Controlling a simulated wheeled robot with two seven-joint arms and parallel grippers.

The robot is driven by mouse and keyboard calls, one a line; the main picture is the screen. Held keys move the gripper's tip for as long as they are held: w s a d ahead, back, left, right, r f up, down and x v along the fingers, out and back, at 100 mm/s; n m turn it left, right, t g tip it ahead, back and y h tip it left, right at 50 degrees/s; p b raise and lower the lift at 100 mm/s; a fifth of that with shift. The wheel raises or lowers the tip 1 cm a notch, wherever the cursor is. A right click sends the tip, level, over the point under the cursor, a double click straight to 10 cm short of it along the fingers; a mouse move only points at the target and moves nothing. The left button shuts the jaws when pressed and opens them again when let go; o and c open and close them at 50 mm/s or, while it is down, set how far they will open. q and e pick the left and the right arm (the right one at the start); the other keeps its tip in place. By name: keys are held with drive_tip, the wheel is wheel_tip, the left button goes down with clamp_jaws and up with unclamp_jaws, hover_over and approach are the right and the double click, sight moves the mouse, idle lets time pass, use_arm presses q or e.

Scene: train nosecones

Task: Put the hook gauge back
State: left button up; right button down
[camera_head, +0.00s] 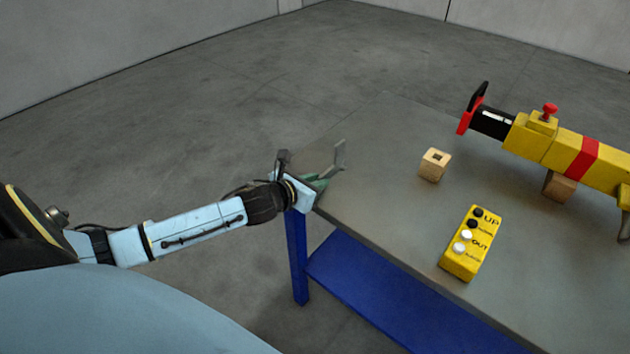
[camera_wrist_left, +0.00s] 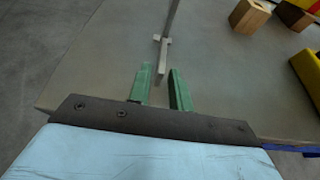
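The hook gauge (camera_head: 340,156) is a thin grey metal piece with a bent end, at the left corner of the table. In the left wrist view the gauge (camera_wrist_left: 168,28) runs away from my gripper, with a short crosspiece near its close end. My left gripper (camera_head: 321,182) has green fingers and is at the table's corner. In the wrist view the fingers (camera_wrist_left: 162,82) are apart, and the gauge's near end shows at the gap between their tips. I see no finger clearly pressed on it. My right gripper is out of view.
A wooden block (camera_head: 434,166) with a dark square hole stands on the grey table (camera_head: 385,205). A yellow button box (camera_head: 472,243) lies nearer the front edge. A yellow, black and red coupler assembly (camera_head: 555,146) rests on wooden supports at the right.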

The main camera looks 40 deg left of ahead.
use_arm(q)
drive_tip(key=shift+o, duration=0.5)
